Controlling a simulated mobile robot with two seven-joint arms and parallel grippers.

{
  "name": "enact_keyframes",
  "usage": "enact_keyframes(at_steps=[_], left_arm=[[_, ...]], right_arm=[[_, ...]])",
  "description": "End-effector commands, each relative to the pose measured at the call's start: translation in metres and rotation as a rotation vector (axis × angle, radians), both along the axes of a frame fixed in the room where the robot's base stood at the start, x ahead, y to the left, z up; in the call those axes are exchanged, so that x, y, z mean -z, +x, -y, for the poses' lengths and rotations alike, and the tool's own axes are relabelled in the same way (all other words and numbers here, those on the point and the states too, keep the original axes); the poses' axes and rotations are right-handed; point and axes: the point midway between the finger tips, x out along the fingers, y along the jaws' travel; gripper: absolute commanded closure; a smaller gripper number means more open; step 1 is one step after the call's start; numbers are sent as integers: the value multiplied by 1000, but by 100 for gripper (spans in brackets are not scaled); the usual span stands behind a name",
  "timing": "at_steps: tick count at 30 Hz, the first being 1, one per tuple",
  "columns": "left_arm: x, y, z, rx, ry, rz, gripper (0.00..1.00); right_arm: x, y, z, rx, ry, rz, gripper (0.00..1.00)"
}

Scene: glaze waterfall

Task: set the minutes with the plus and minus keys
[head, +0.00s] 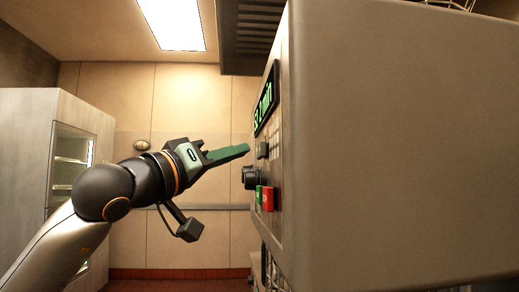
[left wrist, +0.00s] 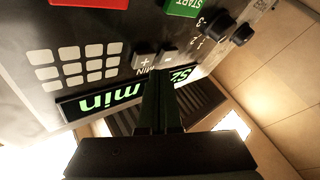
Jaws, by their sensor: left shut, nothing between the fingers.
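The control panel is seen at a steep angle on the machine's left face in the head view. Its green-lit display (head: 266,98) reads in minutes; the digits are hard to read, and it also shows upside down in the left wrist view (left wrist: 105,100). The plus key (left wrist: 144,61) and minus key (left wrist: 168,56) sit side by side near a MIN label. My left gripper (head: 246,149) is shut and empty, pointing at the panel near key height. In the left wrist view its fingers (left wrist: 160,100) end close to the two keys; contact cannot be told. My right gripper is out of view.
Below the keys are a dark knob (head: 250,177), a green button (head: 259,195) and a red button (head: 268,199). The wrist view shows a pale keypad (left wrist: 73,67) and the START button (left wrist: 184,6). A cabinet (head: 70,160) stands at left. A vent (head: 248,35) hangs above.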

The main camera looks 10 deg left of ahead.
Motion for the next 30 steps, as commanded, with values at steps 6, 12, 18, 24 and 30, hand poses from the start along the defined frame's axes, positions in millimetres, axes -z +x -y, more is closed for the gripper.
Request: enact_keyframes(at_steps=[6, 12, 18, 24, 30], left_arm=[[0, 1, 2, 0, 0, 0, 100], [0, 1, 2, 0, 0, 0, 100], [0, 1, 2, 0, 0, 0, 100], [0, 1, 2, -1, 0, -1, 100], [0, 1, 2, -1, 0, -1, 100]], right_arm=[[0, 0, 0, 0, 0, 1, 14], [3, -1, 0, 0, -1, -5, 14], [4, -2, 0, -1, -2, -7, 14], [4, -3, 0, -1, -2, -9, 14], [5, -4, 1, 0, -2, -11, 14]])
